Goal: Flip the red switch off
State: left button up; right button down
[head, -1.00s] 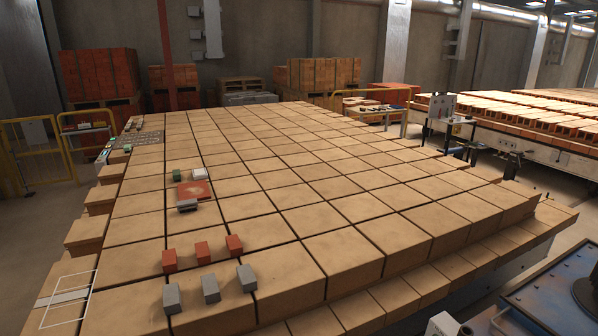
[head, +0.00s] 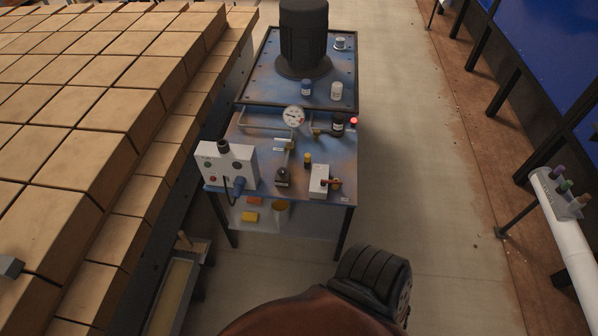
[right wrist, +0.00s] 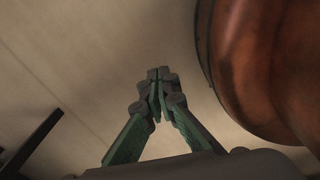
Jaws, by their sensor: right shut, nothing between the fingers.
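In the head view, a white box (head: 319,178) stands at the front right of a blue metal bench (head: 275,198). A small red lever (head: 329,182) sticks out of its right side, pointing right; it looks like the red switch. My right gripper (right wrist: 160,75) shows in the right wrist view, shut and empty, with bare floor behind it. It is not visible in the head view, so its distance to the lever cannot be told. My left gripper is in neither current view.
A grey control box (head: 227,165) with buttons stands on the bench's front left. A gauge (head: 293,116), a lit red lamp (head: 353,122) and a black motor (head: 303,35) are further back. Stacked bricks (head: 110,110) fill the left. Floor right of the bench is clear.

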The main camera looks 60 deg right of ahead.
aim_at(323, 183)
jog(key=z, duration=2.2)
jog(key=k, duration=1.35)
jog(key=z, duration=0.25)
jog(key=i, duration=0.3)
jog(key=z, duration=0.95)
jog(key=i, duration=1.25)
jog(key=u, duration=0.95)
jog(key=i, duration=0.25)
jog(key=u, duration=0.25)
